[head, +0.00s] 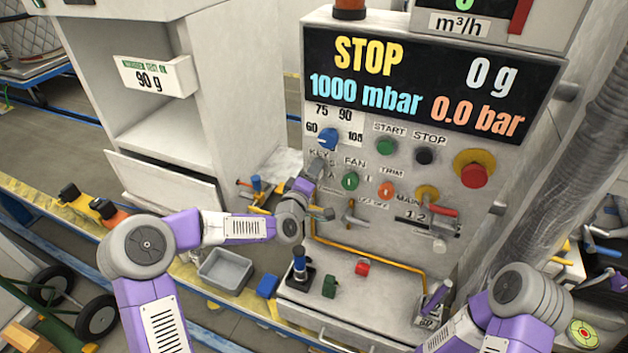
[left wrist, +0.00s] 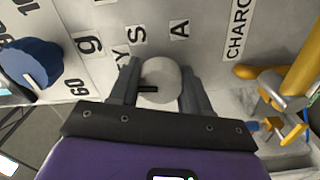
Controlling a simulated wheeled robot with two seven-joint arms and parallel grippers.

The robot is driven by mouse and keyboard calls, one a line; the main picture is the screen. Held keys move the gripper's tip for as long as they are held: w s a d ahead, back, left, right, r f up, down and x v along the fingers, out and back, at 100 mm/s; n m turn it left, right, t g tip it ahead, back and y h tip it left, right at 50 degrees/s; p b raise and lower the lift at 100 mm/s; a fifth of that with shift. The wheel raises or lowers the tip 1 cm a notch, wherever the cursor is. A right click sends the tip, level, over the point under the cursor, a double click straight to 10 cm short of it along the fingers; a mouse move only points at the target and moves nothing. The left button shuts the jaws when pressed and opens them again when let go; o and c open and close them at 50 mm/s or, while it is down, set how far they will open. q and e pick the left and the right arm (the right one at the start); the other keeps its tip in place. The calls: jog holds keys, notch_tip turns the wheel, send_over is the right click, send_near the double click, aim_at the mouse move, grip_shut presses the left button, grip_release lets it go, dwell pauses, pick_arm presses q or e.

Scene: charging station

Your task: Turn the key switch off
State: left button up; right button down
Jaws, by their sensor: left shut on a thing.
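The key switch shows in the left wrist view as a round pale grey knob (left wrist: 162,78) with a short dark bar across its face. It is on the grey panel below lettered labels. My left gripper (left wrist: 158,96) has one finger on each side of the knob and is shut on it. In the head view my left gripper (head: 311,176) is at the panel, just under the blue dial, and covers most of the key switch.
The blue dial (head: 327,139) is close above the left gripper. The green fan knob (head: 350,181), orange trim knob (head: 386,190) and red emergency button (head: 474,175) are to its right. A yellow pipe (left wrist: 302,68) is close on the right in the wrist view. A grey bin (head: 225,271) stands below.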

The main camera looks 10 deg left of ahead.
pick_arm(q)
jog(key=shift+n+b, duration=0.5)
jog(key=shift+n, duration=0.1)
jog(key=o, duration=1)
jog(key=shift+a, duration=0.1)
jog(key=shift+s+a, duration=0.25)
jog(key=shift+s, duration=1)
jog(key=shift+s+a, duration=0.2)
jog(key=shift+s, duration=1.05)
jog(key=shift+s+a, duration=0.25)
jog(key=shift+s, duration=1)
